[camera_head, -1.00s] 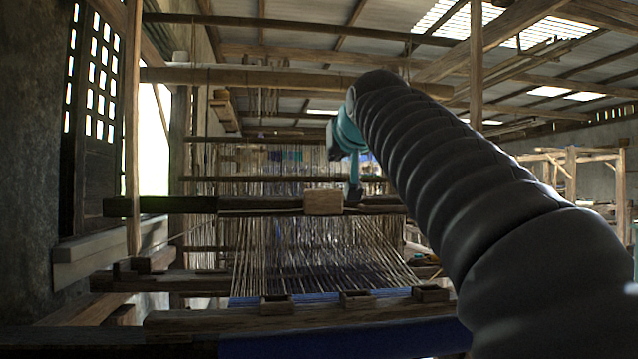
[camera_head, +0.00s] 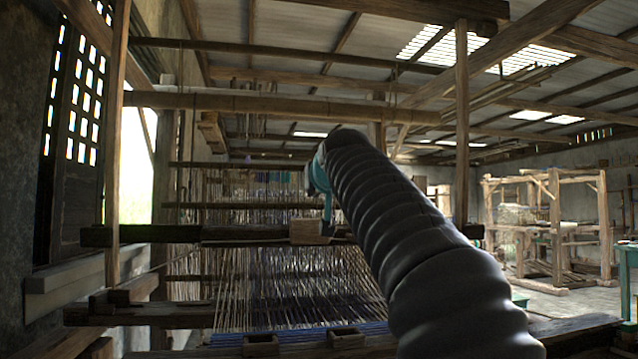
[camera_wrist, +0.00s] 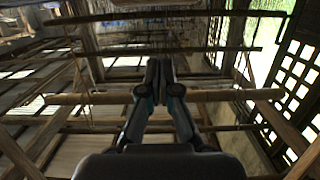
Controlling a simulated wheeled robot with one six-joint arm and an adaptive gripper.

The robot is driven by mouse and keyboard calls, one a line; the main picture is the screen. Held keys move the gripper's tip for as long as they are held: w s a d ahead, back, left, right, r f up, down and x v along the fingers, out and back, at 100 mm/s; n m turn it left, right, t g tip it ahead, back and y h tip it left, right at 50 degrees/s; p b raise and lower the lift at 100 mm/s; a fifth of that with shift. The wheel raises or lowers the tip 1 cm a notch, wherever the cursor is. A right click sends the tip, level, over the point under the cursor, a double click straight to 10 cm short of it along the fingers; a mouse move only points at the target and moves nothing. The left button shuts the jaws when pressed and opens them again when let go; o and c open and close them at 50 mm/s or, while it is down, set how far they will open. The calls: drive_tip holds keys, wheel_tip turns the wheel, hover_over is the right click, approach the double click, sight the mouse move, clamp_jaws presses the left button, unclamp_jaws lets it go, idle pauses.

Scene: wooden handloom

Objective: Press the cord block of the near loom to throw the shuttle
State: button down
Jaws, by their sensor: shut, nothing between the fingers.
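The cord block, a pale wooden block (camera_head: 308,232), sits on the dark horizontal beam (camera_head: 150,235) of the near loom in the head view. My gripper (camera_head: 327,214) points down just above the block's right part, and its tip overlaps the block's right upper edge in the picture. I cannot tell whether it touches. In the wrist view my gripper (camera_wrist: 158,72) has its fingers together and empty; I cannot make out the block there. Pale warp threads (camera_head: 280,285) run down to blue cloth (camera_head: 300,334) at the front. The shuttle is not discernible.
A front loom beam (camera_head: 570,328) crosses the bottom. A wooden post (camera_head: 117,150) and latticed window (camera_head: 78,125) stand left. Another wooden loom frame (camera_head: 555,225) stands at the far right, with open floor (camera_head: 545,292) before it.

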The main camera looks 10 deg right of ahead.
sight(311, 221)
drive_tip(key=shift+w+f+b, duration=0.3)
drive_tip(key=shift+w+f, duration=0.6)
drive_tip(key=shift+f, duration=0.25)
drive_tip(key=shift+w+f+b, duration=0.25)
drive_tip(key=shift+w+f, duration=0.65)
drive_tip(key=shift+f, duration=0.2)
drive_tip(key=shift+w+f+b, duration=0.1)
drive_tip(key=shift+f+b, duration=0.55)
drive_tip(key=shift+f, duration=0.4)
drive_tip(key=s+r+p, duration=0.1)
drive_tip(key=s+r, duration=0.5)
drive_tip(key=s, duration=0.4)
drive_tip(key=shift+s, duration=0.2)
